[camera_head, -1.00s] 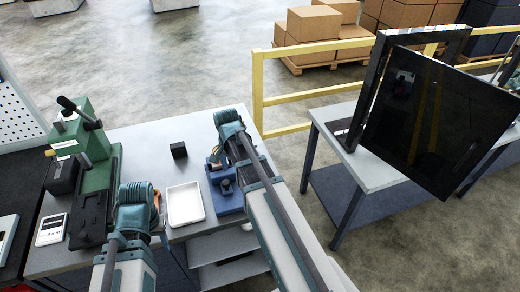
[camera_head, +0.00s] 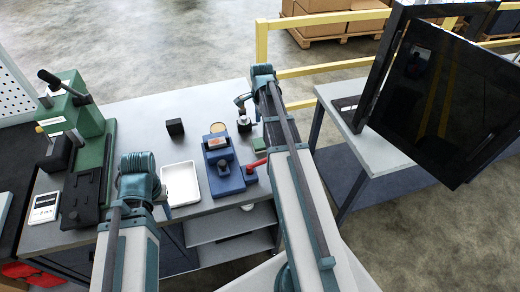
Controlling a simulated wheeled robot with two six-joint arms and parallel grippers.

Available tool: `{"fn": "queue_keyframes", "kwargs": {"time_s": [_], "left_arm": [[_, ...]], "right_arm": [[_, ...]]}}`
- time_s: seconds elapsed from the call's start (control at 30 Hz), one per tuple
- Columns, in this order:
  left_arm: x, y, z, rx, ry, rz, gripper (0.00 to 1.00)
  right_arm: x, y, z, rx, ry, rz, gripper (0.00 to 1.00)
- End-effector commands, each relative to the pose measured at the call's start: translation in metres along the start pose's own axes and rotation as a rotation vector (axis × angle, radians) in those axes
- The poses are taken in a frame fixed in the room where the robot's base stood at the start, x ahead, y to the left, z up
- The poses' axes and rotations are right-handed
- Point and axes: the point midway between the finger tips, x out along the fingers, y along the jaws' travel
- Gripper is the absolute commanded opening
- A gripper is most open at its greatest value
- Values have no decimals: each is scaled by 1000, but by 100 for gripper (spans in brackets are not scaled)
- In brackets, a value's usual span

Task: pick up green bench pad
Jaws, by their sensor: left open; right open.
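A black cube (camera_head: 175,127) and a round tan disc (camera_head: 218,127) lie behind. A yellow rail (camera_head: 330,68) and large black screen (camera_head: 440,105) bound the right.

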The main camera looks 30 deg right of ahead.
Motion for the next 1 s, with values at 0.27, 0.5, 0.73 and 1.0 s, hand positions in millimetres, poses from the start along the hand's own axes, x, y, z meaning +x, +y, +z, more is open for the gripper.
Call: {"fn": "queue_keyframes", "kwargs": {"time_s": [0.27,0.5,0.73,1.0], "left_arm": [[44,4,-3,-2,0,0,50],[48,5,-3,-2,0,0,50],[59,6,-4,-2,0,0,50],[92,9,-5,-2,0,0,50]], "right_arm": [[45,0,0,-1,0,0,100],[48,0,0,-1,0,0,100],[59,-1,2,-1,0,0,100],[93,-2,5,-1,0,0,100]]}}
